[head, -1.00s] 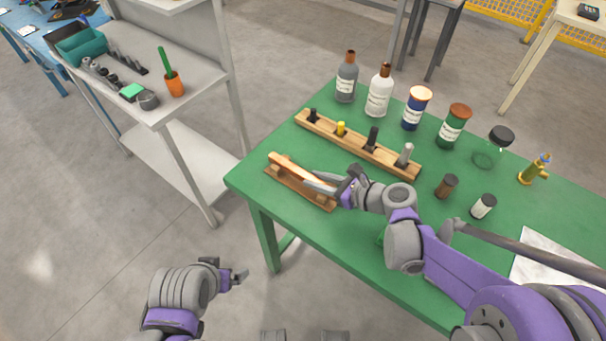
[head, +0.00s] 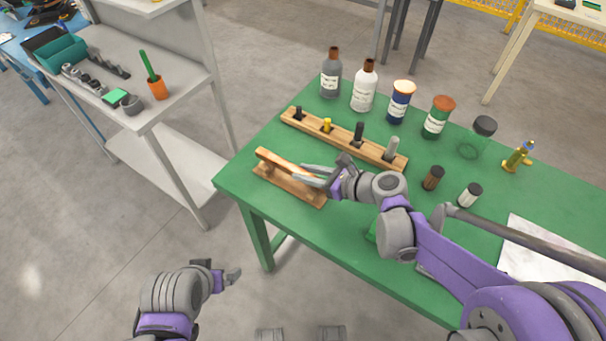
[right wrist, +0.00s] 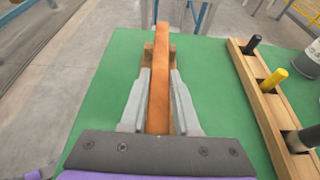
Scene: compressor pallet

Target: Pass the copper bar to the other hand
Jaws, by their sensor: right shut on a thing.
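The copper bar (head: 277,161) is a long orange-brown bar above a low wooden stand (head: 267,175) at the left end of the green table. In the right wrist view the bar (right wrist: 161,80) runs forward between the fingers. My right gripper (head: 308,176) is shut on the bar's near end, and its fingers (right wrist: 160,105) lie along both sides. I cannot tell whether the bar still touches the stand. My left gripper (head: 232,276) is low, in front of the table's left end, away from the bar. Its fingers are too small to read.
A wooden rack (head: 341,139) with several upright pegs stands behind the bar on the green table (head: 240,178). Bottles and jars, including a white bottle (head: 363,90), stand behind it. A grey shelf (head: 175,105) is at left, with open floor between.

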